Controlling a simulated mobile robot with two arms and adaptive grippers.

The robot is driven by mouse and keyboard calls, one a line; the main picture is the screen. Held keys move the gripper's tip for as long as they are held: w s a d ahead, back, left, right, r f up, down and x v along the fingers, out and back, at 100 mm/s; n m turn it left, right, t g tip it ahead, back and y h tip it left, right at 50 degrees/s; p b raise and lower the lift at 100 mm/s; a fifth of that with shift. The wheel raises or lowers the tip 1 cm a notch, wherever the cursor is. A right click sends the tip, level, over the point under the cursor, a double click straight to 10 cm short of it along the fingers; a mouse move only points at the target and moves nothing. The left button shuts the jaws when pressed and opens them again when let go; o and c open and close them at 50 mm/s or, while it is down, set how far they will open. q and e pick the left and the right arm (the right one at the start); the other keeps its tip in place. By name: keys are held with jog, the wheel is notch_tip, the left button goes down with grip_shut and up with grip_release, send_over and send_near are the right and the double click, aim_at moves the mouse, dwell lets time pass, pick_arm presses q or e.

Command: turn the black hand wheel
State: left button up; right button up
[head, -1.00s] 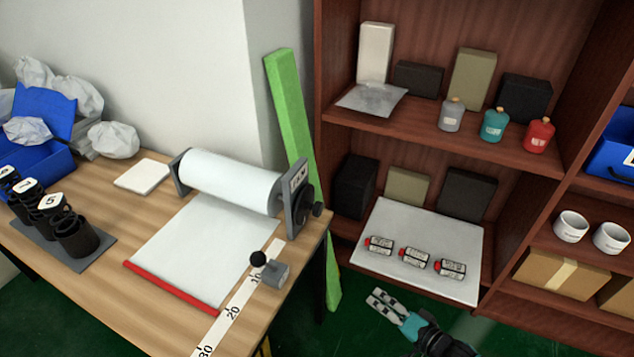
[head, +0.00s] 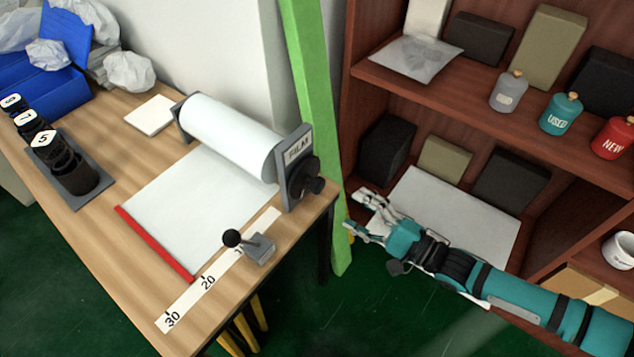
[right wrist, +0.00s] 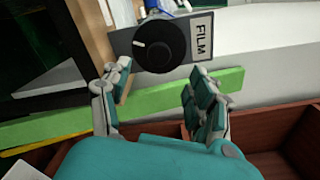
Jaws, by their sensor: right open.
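The black hand wheel (head: 303,180) sits on the right end plate of the film roller (head: 232,135), at the table's right edge. In the right wrist view the wheel (right wrist: 160,45) shows face-on with a white mark, beside the "FILM" label (right wrist: 201,37). My right gripper (head: 355,212) is open and empty, to the right of the wheel and a little below it in the head view, apart from it. In the right wrist view its fingers (right wrist: 155,85) are spread, with the wheel beyond and between them. My left gripper is not in view.
A green post (head: 318,110) stands behind the wheel. The wooden shelf (head: 440,95) with boxes and bottles is on the right. A small lever with a black knob (head: 232,238) stands by the ruler strip (head: 190,298). Black numbered cylinders (head: 72,170) stand on the left.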

aim_at(320, 188)
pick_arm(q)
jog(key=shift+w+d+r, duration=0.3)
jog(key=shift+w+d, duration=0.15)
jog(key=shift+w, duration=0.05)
pick_arm(e)
jog(key=x, duration=1.1)
jog(key=shift+w+a+f, duration=0.1)
jog(key=shift+w, duration=0.1)
jog(key=shift+c, duration=0.4)
jog(key=c, duration=1.1)
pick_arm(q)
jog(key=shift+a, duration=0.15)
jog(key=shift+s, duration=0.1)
pick_arm(e)
jog(key=shift+n, duration=0.3)
